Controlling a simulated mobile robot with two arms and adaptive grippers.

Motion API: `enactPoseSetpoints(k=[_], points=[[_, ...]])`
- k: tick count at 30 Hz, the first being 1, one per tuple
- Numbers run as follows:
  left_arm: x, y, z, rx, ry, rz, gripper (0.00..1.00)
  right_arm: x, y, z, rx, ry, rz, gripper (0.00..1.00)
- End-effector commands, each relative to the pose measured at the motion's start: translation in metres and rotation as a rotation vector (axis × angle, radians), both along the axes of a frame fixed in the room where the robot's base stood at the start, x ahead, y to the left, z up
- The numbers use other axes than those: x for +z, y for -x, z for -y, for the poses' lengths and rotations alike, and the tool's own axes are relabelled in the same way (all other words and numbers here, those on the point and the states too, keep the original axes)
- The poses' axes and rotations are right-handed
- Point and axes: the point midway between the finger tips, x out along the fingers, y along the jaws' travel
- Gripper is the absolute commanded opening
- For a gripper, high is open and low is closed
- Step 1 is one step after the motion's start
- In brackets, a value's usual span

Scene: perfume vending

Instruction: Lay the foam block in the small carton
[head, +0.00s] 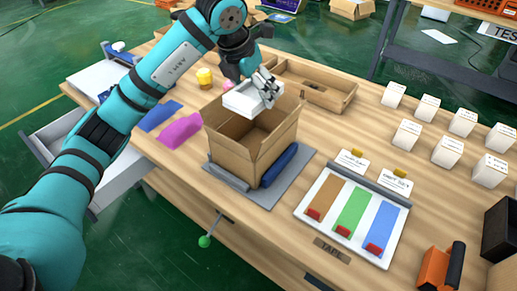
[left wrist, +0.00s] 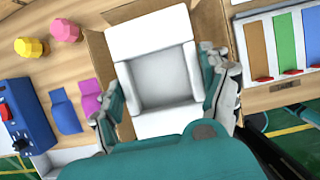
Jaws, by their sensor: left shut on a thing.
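A white foam block (head: 248,99) with a square hollow is held in my left gripper (head: 264,88), just above the open top of the brown small carton (head: 230,152). In the left wrist view the foam block (left wrist: 140,42) sits between the two fingers of the left gripper (left wrist: 165,107), its hollow facing the camera. The carton's flaps (left wrist: 98,50) show around it, and the block hides most of the carton's inside. The carton stands upright on a grey plate (head: 272,192). My right gripper is not in view.
A dark blue roll (head: 280,165) lies against the carton's right side. An open wooden tray (head: 330,92) is behind. A board with coloured strips (head: 348,222) and several white boxes (head: 408,133) are on the right. Pink (head: 180,130) and blue pieces lie left.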

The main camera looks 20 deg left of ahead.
Motion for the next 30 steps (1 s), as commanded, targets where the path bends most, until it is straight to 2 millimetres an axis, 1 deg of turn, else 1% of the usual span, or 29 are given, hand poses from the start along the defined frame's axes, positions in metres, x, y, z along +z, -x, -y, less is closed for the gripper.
enactPoseSetpoints(k=[1, 5, 8, 10, 15, 19, 23, 26, 30], points=[[-0.009, 0.000, 0.000, 0.000, 0.000, 0.000, 0.66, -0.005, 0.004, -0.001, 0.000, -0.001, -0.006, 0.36], [-0.023, 0.001, 0.000, -0.001, 0.000, -0.002, 0.66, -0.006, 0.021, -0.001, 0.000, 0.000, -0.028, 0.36], [-0.044, 0.002, 0.000, -0.002, 0.000, -0.005, 0.66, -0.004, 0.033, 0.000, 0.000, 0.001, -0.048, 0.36], [-0.062, 0.002, 0.000, -0.002, 0.000, -0.007, 0.66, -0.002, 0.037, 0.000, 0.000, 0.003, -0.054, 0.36], [-0.107, 0.002, 0.000, -0.002, 0.000, -0.005, 0.66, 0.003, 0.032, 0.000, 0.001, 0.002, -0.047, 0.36], [-0.135, 0.002, 0.000, -0.001, 0.002, -0.004, 0.66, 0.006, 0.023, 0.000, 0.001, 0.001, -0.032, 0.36], [-0.151, 0.001, 0.000, -0.002, 0.000, -0.001, 0.66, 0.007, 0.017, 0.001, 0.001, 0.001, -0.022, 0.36], [-0.156, 0.001, 0.000, -0.001, 0.001, 0.001, 0.66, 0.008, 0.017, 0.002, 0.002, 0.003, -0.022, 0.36], [-0.172, 0.002, 0.000, -0.001, -0.001, -0.003, 0.66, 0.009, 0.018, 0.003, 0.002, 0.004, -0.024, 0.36]])
